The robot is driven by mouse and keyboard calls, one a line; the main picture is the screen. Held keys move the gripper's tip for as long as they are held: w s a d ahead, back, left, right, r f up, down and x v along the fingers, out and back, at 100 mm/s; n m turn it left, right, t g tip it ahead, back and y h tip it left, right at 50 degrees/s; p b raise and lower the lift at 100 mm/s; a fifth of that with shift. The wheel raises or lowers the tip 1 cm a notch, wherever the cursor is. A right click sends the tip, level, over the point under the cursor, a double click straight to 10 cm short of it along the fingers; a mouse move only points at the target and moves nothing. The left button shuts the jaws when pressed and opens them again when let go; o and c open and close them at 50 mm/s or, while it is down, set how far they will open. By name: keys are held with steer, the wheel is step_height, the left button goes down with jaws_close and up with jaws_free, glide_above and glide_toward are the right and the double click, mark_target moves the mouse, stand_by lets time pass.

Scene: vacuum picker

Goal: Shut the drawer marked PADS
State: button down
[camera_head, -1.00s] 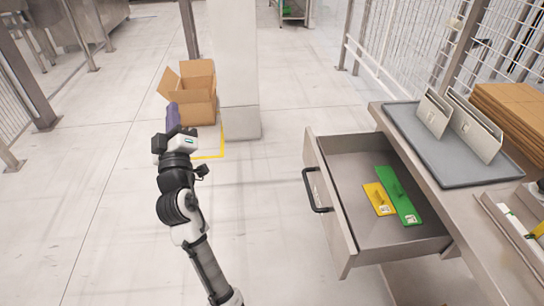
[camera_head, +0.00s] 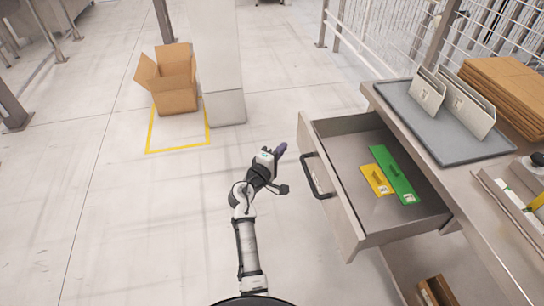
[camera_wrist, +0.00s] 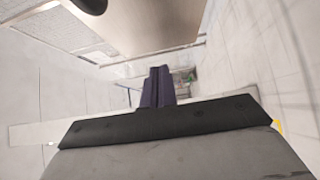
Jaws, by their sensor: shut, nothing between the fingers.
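The drawer (camera_head: 335,213) stands pulled well out of the workbench at the right of the head view. It has a grey front and a black bar handle (camera_head: 317,175). A marking on its front is too small to read, so I cannot tell whether it says PADS. Inside lie a green flat piece (camera_head: 396,174) and a shorter yellow one (camera_head: 376,180). My gripper (camera_head: 281,149), with purple fingers, is shut and empty. It is left of the drawer front, near the handle and apparently apart from it. Its fingers (camera_wrist: 158,88) also show in the wrist view.
The bench top carries a grey tray (camera_head: 455,150) with upright plates (camera_head: 467,110) and stacked brown cardboard (camera_head: 510,85). An open carton (camera_head: 175,95) stands by a pillar (camera_head: 225,107) at the back left. The floor left of the drawer is clear.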

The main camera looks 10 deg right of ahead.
mark_target(302, 137)
steer(key=d, duration=0.2)
steer(key=w+d+p, duration=0.1)
steer(key=d, duration=0.1)
steer(key=shift+w+r, duration=0.1)
steer(key=shift+w, duration=0.05)
steer(key=shift+d+p, duration=0.35)
steer(key=shift+d, duration=0.15)
